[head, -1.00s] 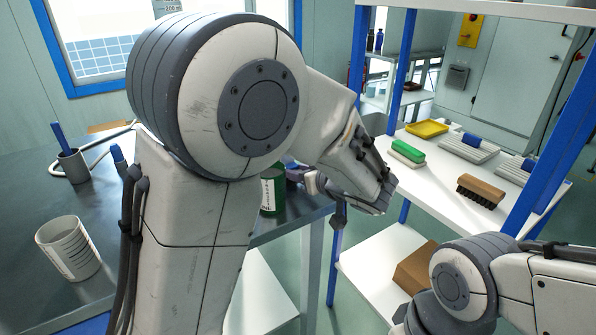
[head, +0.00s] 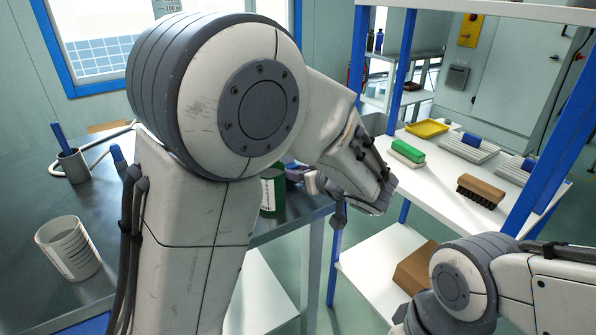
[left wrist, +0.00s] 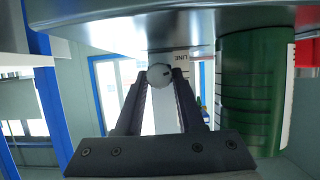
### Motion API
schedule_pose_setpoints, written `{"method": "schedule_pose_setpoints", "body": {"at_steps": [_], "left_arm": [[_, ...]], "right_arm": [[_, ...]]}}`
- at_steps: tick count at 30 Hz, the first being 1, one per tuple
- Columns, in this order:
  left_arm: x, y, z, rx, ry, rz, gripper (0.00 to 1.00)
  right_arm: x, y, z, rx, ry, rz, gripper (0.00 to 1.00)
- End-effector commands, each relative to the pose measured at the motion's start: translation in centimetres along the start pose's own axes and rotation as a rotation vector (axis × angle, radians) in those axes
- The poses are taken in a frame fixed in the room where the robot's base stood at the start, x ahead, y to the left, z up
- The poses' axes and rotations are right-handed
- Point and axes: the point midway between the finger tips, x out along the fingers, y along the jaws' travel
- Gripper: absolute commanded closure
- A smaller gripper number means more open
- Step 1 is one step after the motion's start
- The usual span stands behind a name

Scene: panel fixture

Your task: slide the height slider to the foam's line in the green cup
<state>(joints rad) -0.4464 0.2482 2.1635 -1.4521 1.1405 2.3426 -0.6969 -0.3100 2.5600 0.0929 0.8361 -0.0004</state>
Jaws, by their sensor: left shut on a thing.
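The green cup (head: 279,190), with a white label on its side, stands near the right edge of the dark table, partly hidden behind my left arm. In the left wrist view the green cup (left wrist: 248,95) is on the right, beside the gripper. My left gripper (left wrist: 160,82) is shut on a round grey knob (left wrist: 160,74), which I take for the height slider's.
A pale cup with printed marks (head: 68,248) and a pen holder (head: 73,166) stand on the table (head: 40,205) at left. A white shelf (head: 436,180) at right holds a green brush (head: 407,152), a brown brush (head: 481,191) and a yellow tray (head: 427,128).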

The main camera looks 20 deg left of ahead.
Motion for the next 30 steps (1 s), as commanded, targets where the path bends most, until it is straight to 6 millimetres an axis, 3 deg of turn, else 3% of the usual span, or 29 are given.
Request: {"method": "schedule_pose_setpoints", "body": {"at_steps": [7,15,24,25,26,27,30], "left_arm": [[-0.2,0.0,-0.3,-0.002,0.000,0.002,1.00],[-1.7,0.1,-4.0,-0.005,0.000,0.003,1.00],[-1.8,0.0,-4.1,0.000,-0.001,0.001,1.00],[-1.8,0.0,-4.1,0.000,-0.001,0.001,0.55],[-1.8,0.0,-4.1,0.000,-0.001,0.001,0.44],[-1.8,0.0,-4.1,0.000,-0.001,0.001,0.32],[-1.7,0.0,-4.1,0.000,-0.001,0.001,0.32]], "right_arm": [[0.0,0.0,0.0,0.000,0.000,0.000,0.38],[-0.2,0.0,0.0,0.000,0.000,0.000,0.38],[-0.2,0.0,0.0,0.000,0.000,0.000,0.38],[-0.2,0.0,0.0,0.000,0.000,0.000,0.38],[-0.2,0.0,0.0,0.000,0.000,0.000,0.38],[-0.2,0.0,0.0,0.000,0.000,0.000,0.38],[-0.2,0.0,0.0,0.000,0.000,0.000,0.38]]}}
